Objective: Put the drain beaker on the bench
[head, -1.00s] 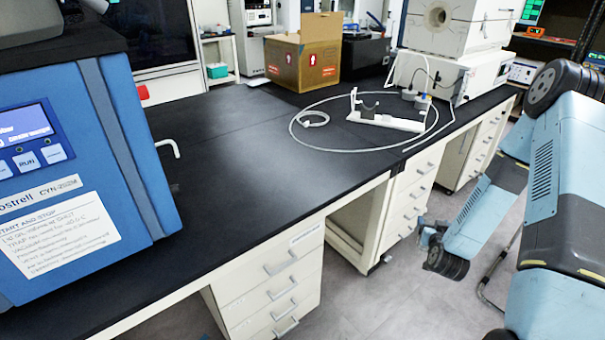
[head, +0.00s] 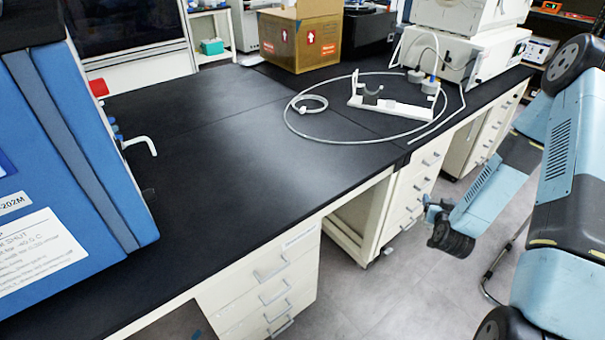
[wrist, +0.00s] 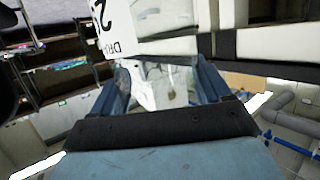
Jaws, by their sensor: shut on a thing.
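The drain beaker (wrist: 168,85) looks like a clear vessel between my gripper's fingers in the wrist view. My gripper (wrist: 163,88) is shut on it, with one blue finger on each side. In the head view my gripper (head: 432,208) hangs over the floor to the right of the bench, beside the drawer fronts, and the beaker cannot be made out there. The black-topped bench (head: 235,160) has a wide bare stretch in its near and middle part. The blue freeze dryer (head: 85,130) stands at its left end, with a white drain spout (head: 140,143) on its side.
A white tube loop (head: 290,120) and a white stand (head: 395,107) lie on the far right of the bench. A cardboard box (head: 300,40) and white instruments (head: 460,55) stand behind. White drawers (head: 270,285) face the aisle.

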